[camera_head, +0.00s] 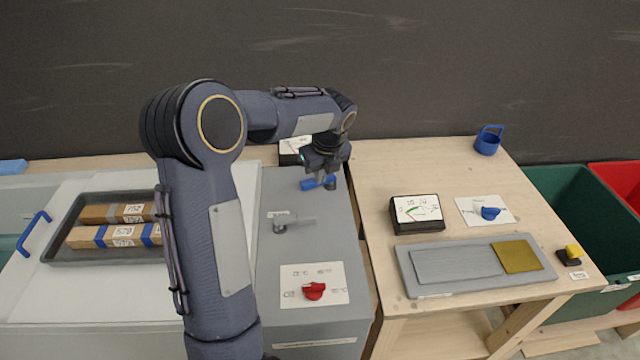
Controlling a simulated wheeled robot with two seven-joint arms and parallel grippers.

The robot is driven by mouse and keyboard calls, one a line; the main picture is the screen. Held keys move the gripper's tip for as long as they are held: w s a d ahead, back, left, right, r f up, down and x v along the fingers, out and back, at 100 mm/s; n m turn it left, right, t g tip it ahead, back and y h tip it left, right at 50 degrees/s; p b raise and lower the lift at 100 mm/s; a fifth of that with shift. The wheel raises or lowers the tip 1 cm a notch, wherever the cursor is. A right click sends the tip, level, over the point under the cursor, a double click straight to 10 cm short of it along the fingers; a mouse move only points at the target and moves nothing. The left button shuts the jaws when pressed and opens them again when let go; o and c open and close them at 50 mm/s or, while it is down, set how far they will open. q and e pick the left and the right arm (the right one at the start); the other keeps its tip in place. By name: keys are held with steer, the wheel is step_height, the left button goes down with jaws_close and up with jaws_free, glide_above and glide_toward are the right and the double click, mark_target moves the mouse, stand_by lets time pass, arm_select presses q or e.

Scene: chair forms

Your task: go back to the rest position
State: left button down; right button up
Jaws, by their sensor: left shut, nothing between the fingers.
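My left arm comes in from the bottom, left of the middle, bends at the elbow and reaches right and away from me. My left gripper (329,178) points down over the far right part of the grey cabinet top (345,245). It is shut and holds nothing. A blue lever (309,185) is right at its fingertips; I cannot tell whether they touch. My right gripper is not in view.
A grey lever (294,223) and a red knob (314,291) on a white card are on the cabinet. A tray (60,252) of boxes is left of my arm.

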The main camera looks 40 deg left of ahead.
arm_select(q)
steer(key=s+d+r+n+t+h, duration=0.1)
steer(key=s+d+r+n, duration=0.2)
steer(key=s+n, duration=0.25)
steer(key=s+d+r+n+t+h, duration=0.1)
steer(key=s+d+r+n+h, duration=0.15)
steer(key=s+r+n, duration=0.35)
steer(key=s+d+f+n+t+h, duration=0.1)
steer(key=s+d+f+n, duration=0.1)
steer(key=s+d+n, duration=0.3)
steer(key=s+d+f+n+t+h, duration=0.1)
steer(key=s+d+f+n, duration=0.1)
steer(key=s+d+n, duration=0.4)
steer(key=s+n, duration=0.2)
steer(key=s, duration=0.2)
steer(key=shift+s+f+n+h, duration=0.35)
steer(key=shift+s, duration=0.05)
steer(key=shift+t, duration=0.3)
